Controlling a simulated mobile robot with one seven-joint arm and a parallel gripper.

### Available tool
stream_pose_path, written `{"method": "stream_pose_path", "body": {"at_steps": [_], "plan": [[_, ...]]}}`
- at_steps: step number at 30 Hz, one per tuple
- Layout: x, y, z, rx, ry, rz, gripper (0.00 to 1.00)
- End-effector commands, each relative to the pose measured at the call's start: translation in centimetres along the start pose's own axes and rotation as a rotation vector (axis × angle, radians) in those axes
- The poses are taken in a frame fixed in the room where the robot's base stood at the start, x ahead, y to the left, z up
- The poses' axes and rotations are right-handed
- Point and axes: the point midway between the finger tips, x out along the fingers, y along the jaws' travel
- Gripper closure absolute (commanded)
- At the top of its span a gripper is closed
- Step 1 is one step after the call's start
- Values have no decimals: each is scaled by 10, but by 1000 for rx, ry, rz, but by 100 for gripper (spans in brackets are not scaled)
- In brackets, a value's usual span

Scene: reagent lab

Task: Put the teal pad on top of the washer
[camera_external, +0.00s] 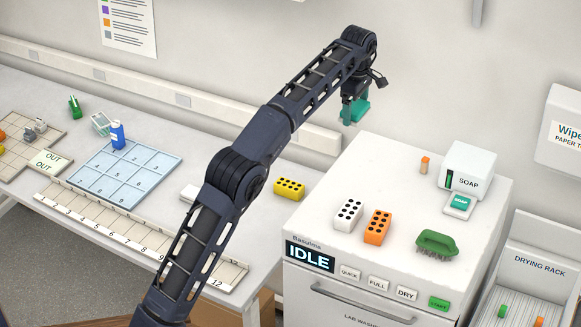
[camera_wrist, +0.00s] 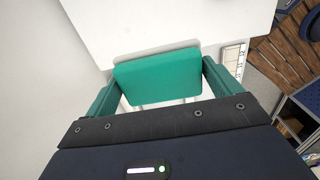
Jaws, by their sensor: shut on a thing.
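My gripper (camera_external: 352,112) hangs from the end of my arm in the external view. It is shut on the teal pad (camera_wrist: 157,77), which sits between the two green fingers in the wrist view. The pad also shows in the external view (camera_external: 361,109), held in the air near the back left corner of the washer top. The washer (camera_external: 330,185) is a white cabinet with a flat top and an "IDLE" display. A white surface, likely the washer top, shows beyond the pad in the wrist view.
On the washer stand a white dotted block (camera_external: 348,214), an orange dotted block (camera_external: 377,226), a green brush (camera_external: 437,242), a soap dispenser (camera_external: 468,168) and a small orange vial (camera_external: 425,164). The top's back left part is clear. A yellow block (camera_external: 289,189) lies on the bench.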

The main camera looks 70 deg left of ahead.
Motion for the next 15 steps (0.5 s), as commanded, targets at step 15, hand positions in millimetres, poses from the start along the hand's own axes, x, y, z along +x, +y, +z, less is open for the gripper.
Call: {"method": "stream_pose_path", "body": {"at_steps": [15], "plan": [[90,-2,2,-11,1,-4,32]]}}
